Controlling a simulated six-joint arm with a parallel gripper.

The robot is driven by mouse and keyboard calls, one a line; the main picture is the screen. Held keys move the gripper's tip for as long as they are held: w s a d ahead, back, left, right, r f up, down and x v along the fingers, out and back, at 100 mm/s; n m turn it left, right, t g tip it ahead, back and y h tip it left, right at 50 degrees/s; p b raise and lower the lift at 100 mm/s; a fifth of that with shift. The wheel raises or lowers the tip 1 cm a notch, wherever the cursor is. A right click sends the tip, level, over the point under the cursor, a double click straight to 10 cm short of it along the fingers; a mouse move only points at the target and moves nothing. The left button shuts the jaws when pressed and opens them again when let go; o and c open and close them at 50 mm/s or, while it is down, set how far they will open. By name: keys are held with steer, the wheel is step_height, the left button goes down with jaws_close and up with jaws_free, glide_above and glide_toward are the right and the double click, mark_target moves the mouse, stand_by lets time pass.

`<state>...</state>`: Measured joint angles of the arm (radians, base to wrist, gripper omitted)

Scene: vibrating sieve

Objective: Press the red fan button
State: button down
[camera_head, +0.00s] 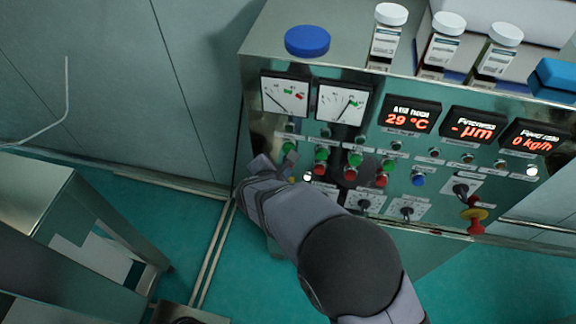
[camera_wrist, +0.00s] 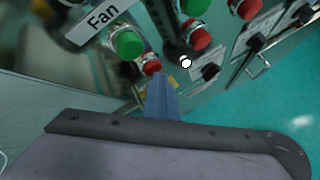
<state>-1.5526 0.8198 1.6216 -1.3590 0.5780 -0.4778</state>
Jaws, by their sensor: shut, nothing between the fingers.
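The red fan button (camera_wrist: 151,65) shows in the wrist view, just below the green button (camera_wrist: 128,43) beside the "Fan" label (camera_wrist: 102,22). My gripper (camera_wrist: 157,84) is shut and empty. Its tip points up at the red button's lower edge, very near it; I cannot tell whether they touch. In the head view my gripper (camera_head: 264,166) is at the left end of the control panel, just below the leftmost green button (camera_head: 289,147). The red fan button is hidden behind it there.
More green and red button pairs (camera_head: 351,172) sit to the right. A blue button (camera_head: 418,180), rotary knobs (camera_head: 406,212) and a red-and-yellow emergency stop (camera_head: 475,213) are further right. Gauges and lit displays (camera_head: 409,116) are above. Bottles and a blue lid (camera_head: 307,40) stand on top.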

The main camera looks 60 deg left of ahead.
steer(key=shift+d, duration=0.1)
steer(key=shift+s+d+b, duration=0.55)
steer(key=shift+s+b, duration=0.05)
steer(key=shift+s+d+b, duration=1.15)
steer(key=shift+s+d, duration=0.65)
